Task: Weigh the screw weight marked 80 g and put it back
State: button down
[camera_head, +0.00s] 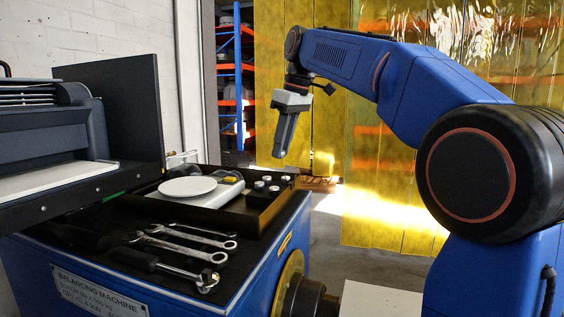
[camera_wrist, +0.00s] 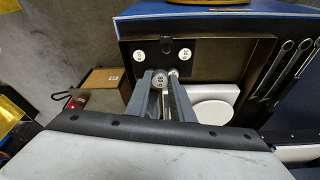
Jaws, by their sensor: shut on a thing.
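My gripper (camera_head: 279,154) hangs pointing down above the right end of the tray (camera_head: 262,217). In the wrist view its fingers (camera_wrist: 160,84) are closed on a small round silver screw weight (camera_wrist: 158,79); its marking is too small to read. Two more weights, a left one (camera_wrist: 138,55) and a right one (camera_wrist: 185,54), sit on a dark holder in the tray, and part of another shows by the right finger. The white scale with its round pan (camera_head: 187,187) stands in the tray, and its pan looks empty. It also shows in the wrist view (camera_wrist: 212,112).
Several wrenches (camera_head: 180,240) lie on the dark bench top in front of the tray. A grey machine with a raised dark panel (camera_head: 120,105) stands at the left. A cardboard box (camera_wrist: 102,78) is beside the bench in the wrist view.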

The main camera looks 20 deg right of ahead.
jog(key=shift+r, duration=3.1)
